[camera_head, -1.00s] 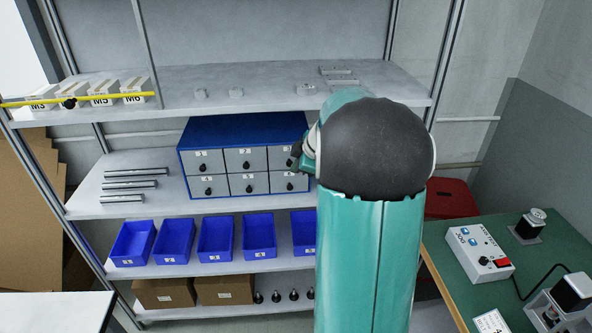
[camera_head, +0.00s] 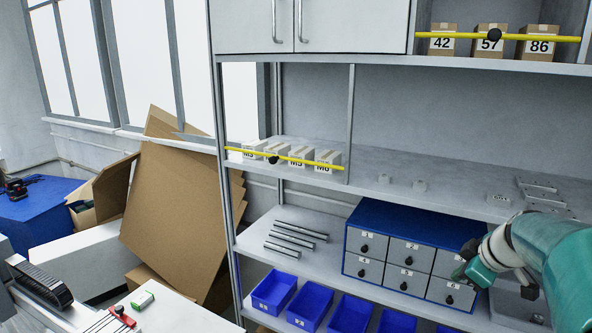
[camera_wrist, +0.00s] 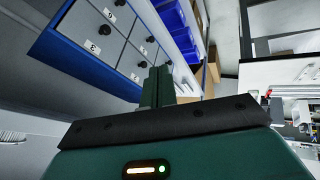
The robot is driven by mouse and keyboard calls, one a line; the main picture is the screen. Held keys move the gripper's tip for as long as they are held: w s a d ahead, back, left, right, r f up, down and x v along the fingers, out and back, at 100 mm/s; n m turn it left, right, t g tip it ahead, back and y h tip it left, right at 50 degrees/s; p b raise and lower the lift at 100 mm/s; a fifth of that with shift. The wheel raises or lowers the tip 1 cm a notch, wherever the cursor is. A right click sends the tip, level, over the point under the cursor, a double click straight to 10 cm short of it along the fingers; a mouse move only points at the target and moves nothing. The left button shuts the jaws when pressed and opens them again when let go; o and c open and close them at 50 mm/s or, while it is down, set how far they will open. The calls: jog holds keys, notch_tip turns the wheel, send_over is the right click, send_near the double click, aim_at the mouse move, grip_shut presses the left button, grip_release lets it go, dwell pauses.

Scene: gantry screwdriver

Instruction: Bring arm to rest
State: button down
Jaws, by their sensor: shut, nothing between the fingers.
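My gripper (camera_head: 462,271) is at the right of the head view, with my teal arm coming in from the right edge. It appears in front of the right end of the blue drawer cabinet (camera_head: 415,222), partly covering the right-hand drawers. In the wrist view its two green fingers (camera_wrist: 158,82) are together with nothing between them. The numbered grey drawers (camera_wrist: 98,30) of the cabinet are beyond the fingers there. All visible drawers look closed. I cannot tell the exact gap between gripper and cabinet.
The shelf rack holds metal rods (camera_head: 296,235), blue bins (camera_head: 311,306) and small M-labelled boxes (camera_head: 298,157) behind a yellow bar. Numbered boxes (camera_head: 490,42) stand higher up. Cardboard sheets (camera_head: 175,205) lean at the left. A white table (camera_head: 165,312) is at the lower left.

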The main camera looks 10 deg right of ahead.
jog(key=s+a+r+m+g, duration=0.15)
jog(key=s+a, duration=0.25)
jog(key=a, duration=0.5)
jog(key=s+a+r+m+t, duration=0.1)
jog(key=s+a+m, duration=0.15)
jog(key=a, duration=0.55)
jog(key=s+a+f+m, duration=0.3)
jog(key=s+a+m, duration=0.1)
jog(key=s+a, duration=0.5)
jog(key=s, duration=0.2)
jog(key=shift+s+a+g+h, duration=0.15)
jog(key=shift+s+g+h, duration=0.15)
jog(key=shift+g+h, duration=0.1)
